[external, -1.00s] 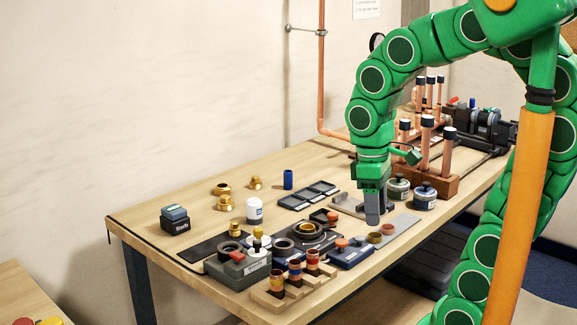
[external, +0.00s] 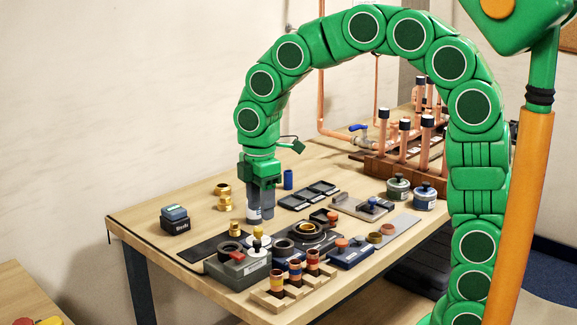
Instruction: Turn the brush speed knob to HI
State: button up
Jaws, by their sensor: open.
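My gripper (external: 260,217) points down over the middle of the workbench, its jaws open. Its fingertips are at the spot of a small white container, which they largely hide; I cannot tell whether they touch it. In front stands a grey box (external: 238,268) with a label too small to read. A pale round dial with a dark knob (external: 257,246) and a dark ring are on its top. I cannot tell which control is the brush speed knob.
Brass fittings (external: 224,203) and a dark block (external: 174,225) lie left of my gripper. A wooden rack (external: 268,299) holds several banded pieces at the front edge. Dark trays (external: 309,195), two tins (external: 424,198) and upright copper pipes (external: 404,143) stand to the right.

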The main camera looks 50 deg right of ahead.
aim_at(257, 240)
jog(key=shift+w+a+f+n, duration=0.15)
jog(key=shift+w+a+n, duration=0.15)
jog(key=shift+w+a, duration=0.1)
jog(key=shift+f, duration=3.9)
grip_shut()
